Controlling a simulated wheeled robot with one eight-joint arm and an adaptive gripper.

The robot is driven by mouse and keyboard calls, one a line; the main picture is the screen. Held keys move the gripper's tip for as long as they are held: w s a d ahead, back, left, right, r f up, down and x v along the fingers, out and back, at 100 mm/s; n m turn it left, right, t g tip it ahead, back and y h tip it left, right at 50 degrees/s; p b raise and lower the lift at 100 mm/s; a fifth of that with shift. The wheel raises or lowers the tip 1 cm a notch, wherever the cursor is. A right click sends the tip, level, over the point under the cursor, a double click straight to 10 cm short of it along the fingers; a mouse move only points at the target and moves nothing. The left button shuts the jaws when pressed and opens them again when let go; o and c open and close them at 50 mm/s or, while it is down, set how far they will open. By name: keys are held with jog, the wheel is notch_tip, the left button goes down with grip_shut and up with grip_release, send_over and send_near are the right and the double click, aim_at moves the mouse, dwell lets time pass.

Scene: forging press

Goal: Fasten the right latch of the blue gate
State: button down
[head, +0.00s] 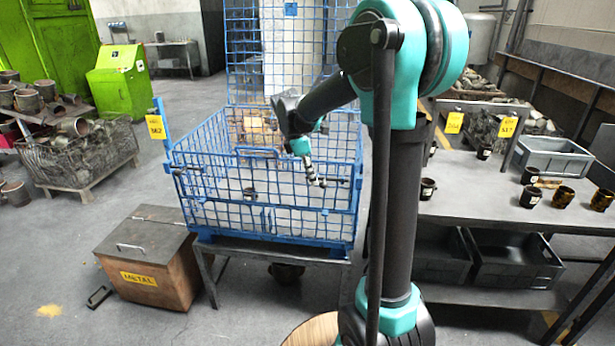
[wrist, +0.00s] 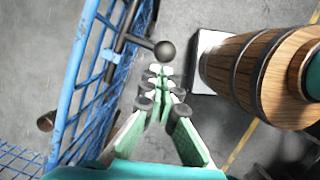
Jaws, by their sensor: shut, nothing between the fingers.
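The blue gate is the mesh front panel (head: 270,212) of a blue wire cage on a dark stand. The right latch (head: 338,181) shows as a dark bar near the gate's upper right corner, partly hidden by my gripper (head: 317,180). In the wrist view the blue mesh (wrist: 98,112) fills the left side, with the latch's dark bar and round black knob (wrist: 165,51) beside it. My gripper (wrist: 160,75) is shut and empty. Its fingertips lie just below the knob in the picture; I cannot tell whether they touch it. Another dark latch (head: 181,171) sits at the gate's left.
A wooden barrel (wrist: 262,75) stands to the right in the wrist view. A metal-labelled box (head: 150,262) is left of the cage. A dark table (head: 470,205) with cups and a grey crate (head: 552,158) is at the right. Open floor lies at the left front.

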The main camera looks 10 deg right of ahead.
aim_at(327, 178)
jog(key=d, duration=0.2)
jog(key=s+d, duration=0.1)
jog(key=d, duration=0.1)
jog(key=shift+s+d, duration=0.2)
dwell(0.4)
jog(key=a+r, duration=0.7)
jog(key=r, duration=0.3)
jog(key=shift+w+r, duration=0.2)
jog(key=shift+w, duration=0.2)
jog(key=s+d+f+m+t+y, duration=0.1)
jog(key=s+d+f+m+t, duration=0.1)
jog(key=s+f+m, duration=0.6)
jog(key=s+d+f+m+t+y, duration=0.2)
jog(key=s+f+m, duration=0.6)
jog(key=s+f, duration=0.6)
jog(key=shift+d+f+m+t, duration=0.3)
jog(key=shift+d+f, duration=0.05)
jog(key=shift+f, duration=0.15)
